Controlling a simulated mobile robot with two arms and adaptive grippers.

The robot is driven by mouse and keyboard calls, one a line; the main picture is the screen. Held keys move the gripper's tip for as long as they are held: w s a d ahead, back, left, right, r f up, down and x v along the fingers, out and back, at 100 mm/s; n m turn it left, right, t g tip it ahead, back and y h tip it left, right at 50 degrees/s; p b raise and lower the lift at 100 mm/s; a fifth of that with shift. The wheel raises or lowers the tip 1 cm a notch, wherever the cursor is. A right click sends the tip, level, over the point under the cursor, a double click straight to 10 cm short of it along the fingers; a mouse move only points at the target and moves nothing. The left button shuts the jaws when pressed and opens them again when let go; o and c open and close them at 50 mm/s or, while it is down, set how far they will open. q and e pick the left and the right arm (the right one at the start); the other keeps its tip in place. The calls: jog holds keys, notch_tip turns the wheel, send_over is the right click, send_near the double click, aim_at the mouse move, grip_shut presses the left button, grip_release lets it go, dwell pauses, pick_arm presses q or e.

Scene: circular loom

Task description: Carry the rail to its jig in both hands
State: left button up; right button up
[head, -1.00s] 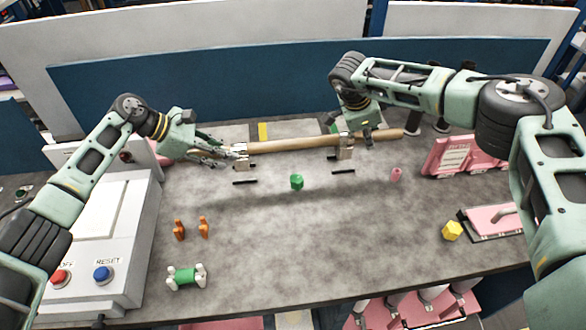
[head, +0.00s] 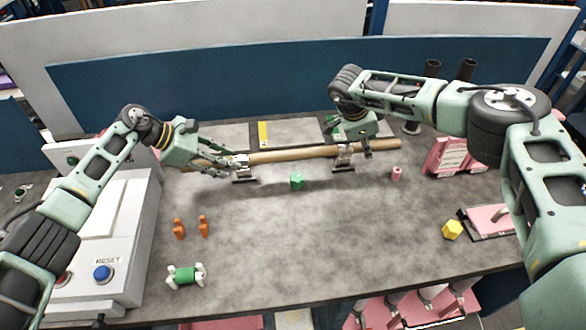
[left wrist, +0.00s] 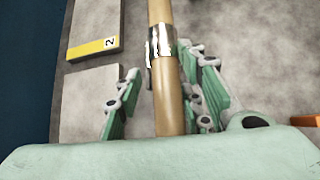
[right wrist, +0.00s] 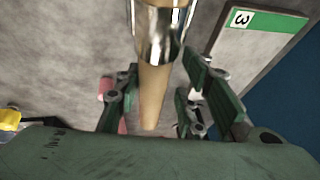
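The rail (head: 290,156) is a long tan wooden rod with shiny metal fittings. It lies level across the back of the table, its fittings at the two dark jig supports (head: 244,179) (head: 343,169); I cannot tell whether it is fully seated. My left gripper (head: 226,164) is around the rail's left part. In the left wrist view its fingers stand apart on either side of the rod (left wrist: 168,105), with a clear gap at the left finger. My right gripper (head: 358,142) is over the right part; in the right wrist view its fingers flank the rod (right wrist: 152,95) with gaps.
A green block (head: 297,181) lies in front of the rail, a pink cylinder (head: 396,173) to its right. Orange pieces (head: 179,229), a green-and-white spool (head: 186,275), a yellow block (head: 452,229) and a pink tray (head: 497,219) stand nearer. The front middle is clear.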

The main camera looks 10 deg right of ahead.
aim_at(201, 163)
pick_arm(q)
jog(key=shift+o, duration=0.4)
pick_arm(e)
jog(key=shift+o, duration=0.3)
jog(key=shift+r, duration=0.1)
pick_arm(q)
jog(key=shift+a, duration=0.1)
jog(key=v, duration=0.7)
jog(key=shift+a+r, duration=0.25)
pick_arm(e)
jog(key=shift+a, duration=0.1)
jog(key=v, duration=1.2)
